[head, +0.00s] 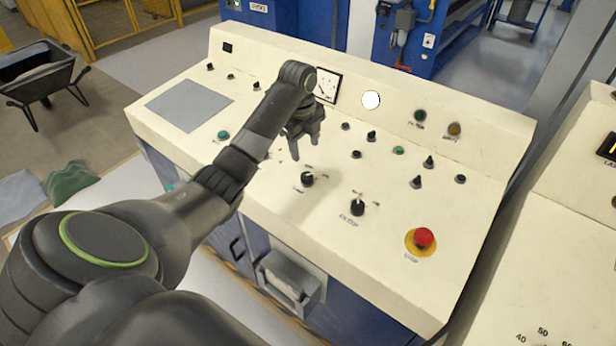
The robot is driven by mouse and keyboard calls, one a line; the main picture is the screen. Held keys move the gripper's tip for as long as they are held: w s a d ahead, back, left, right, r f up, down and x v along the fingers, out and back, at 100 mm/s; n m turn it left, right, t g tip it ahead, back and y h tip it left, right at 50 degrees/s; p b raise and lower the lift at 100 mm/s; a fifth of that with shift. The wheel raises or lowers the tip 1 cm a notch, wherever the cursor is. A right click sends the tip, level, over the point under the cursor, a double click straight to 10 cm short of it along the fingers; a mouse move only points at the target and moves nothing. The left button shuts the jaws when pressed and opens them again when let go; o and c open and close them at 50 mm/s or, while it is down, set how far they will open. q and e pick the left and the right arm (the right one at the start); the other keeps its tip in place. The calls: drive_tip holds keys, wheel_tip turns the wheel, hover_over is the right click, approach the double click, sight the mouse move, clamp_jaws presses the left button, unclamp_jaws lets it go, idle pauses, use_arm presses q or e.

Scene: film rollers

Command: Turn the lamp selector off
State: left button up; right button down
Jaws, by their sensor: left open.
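A cream control console (270,250) fills the middle of the head view, with black selector knobs on its sloped top. One black knob (307,179) has a small label beside it that may read LAMP. Another black knob (357,208) with a pale pointer on top sits to its right, with a blurred label. I cannot read either setting for sure. My left gripper (305,152) is open, fingers pointing down, above the panel and a little behind the first knob. It appears empty and apart from that knob. My left arm hides part of the panel. My right gripper is not in view.
A red stop button (424,237) on a yellow disc is at the front right. A grey plate (189,104) is at the left. A second console (560,240) stands right.

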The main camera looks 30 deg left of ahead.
sight(307, 176)
use_arm(q)
drive_tip(key=f, duration=0.3)
drive_tip(key=f+p, duration=0.1)
drive_tip(key=f, duration=0.7)
drive_tip(key=shift+w+p, duration=0.35)
drive_tip(key=c, duration=1)
